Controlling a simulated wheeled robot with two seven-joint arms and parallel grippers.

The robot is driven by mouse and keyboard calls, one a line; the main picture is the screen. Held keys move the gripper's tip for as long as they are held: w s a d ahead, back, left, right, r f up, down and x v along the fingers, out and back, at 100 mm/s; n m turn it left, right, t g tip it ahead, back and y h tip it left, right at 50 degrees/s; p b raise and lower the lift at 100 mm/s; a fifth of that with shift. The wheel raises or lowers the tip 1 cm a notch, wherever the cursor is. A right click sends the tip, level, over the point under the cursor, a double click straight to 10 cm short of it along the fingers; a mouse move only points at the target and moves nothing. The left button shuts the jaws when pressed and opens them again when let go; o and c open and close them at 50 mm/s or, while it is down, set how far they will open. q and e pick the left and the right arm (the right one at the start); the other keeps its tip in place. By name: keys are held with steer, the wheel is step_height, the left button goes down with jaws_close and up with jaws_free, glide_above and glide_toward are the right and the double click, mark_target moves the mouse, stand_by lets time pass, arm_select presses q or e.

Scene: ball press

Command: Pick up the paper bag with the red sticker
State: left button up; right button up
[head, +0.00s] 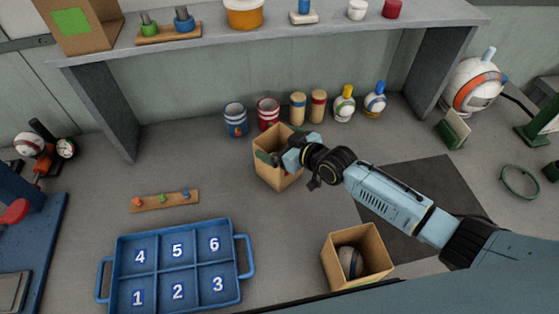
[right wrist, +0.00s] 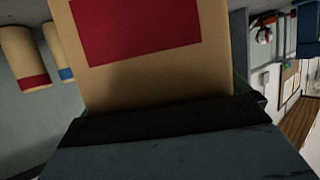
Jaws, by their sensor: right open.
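An open-topped brown paper bag (head: 279,178) stands on the table in the middle of the head view. In the right wrist view a brown bag wall with a red sticker (right wrist: 138,30) fills the upper middle, very close. No red sticker shows on the bag's sides in the head view. My right gripper (head: 287,158) is open at this bag's upper right rim, with a finger seeming to reach into the opening. In the wrist view a dark finger (right wrist: 165,128) covers the bag's nearer part; whether it touches cannot be told. My left gripper is not in view.
A second paper bag (head: 342,266) holding a ball stands at front right. A green-stickered bag (head: 93,38) is on the shelf (head: 215,36). Cups and bottles (head: 344,104) stand behind the middle bag. A blue numbered tray (head: 247,258) lies front left.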

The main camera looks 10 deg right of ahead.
steer(key=c, duration=0.8)
